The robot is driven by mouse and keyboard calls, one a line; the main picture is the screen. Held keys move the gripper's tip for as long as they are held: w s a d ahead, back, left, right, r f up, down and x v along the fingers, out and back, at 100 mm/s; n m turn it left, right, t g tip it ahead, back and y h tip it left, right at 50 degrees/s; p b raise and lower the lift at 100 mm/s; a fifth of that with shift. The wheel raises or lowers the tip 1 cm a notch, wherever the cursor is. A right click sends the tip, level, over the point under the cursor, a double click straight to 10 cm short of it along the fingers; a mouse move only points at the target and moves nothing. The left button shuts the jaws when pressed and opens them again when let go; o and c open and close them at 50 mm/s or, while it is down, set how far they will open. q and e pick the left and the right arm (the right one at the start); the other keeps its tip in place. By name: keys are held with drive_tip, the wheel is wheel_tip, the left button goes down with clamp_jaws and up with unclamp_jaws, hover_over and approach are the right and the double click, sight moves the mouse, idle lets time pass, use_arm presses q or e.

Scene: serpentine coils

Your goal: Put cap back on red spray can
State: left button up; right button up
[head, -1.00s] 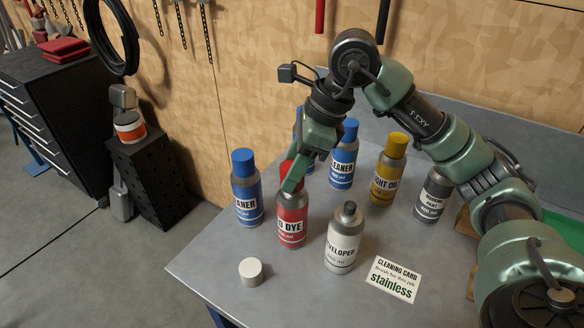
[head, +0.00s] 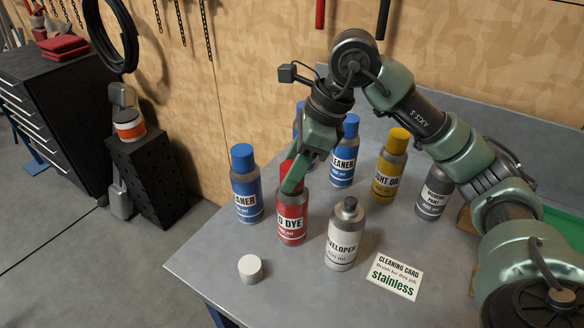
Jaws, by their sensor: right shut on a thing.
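The red spray can (head: 291,222), labelled "DYE", stands upright on the grey bench. My right gripper (head: 292,184) comes down from above and is shut on the red cap (head: 286,170) at the top of this can. A green finger covers much of the cap and the can's neck, so I cannot tell whether the cap is fully seated. My left gripper is not in view.
A blue cleaner can (head: 246,190) stands close on the left, and a developer can (head: 345,235) without a cap on the right. A white cap (head: 250,268) lies in front. Behind are another blue can (head: 344,160), a yellow can (head: 389,170) and a grey can (head: 432,194). A card (head: 394,277) lies at front right.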

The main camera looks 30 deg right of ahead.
drive_tip(key=shift+f+b, duration=0.3)
drive_tip(key=shift+b, duration=0.15)
idle(0.7)
idle(0.4)
drive_tip(key=o, duration=1.4)
drive_tip(key=shift+c, duration=0.2)
drive_tip(key=o, duration=0.5)
drive_tip(key=shift+r+p, duration=2.8)
drive_tip(key=shift+r, duration=1.05)
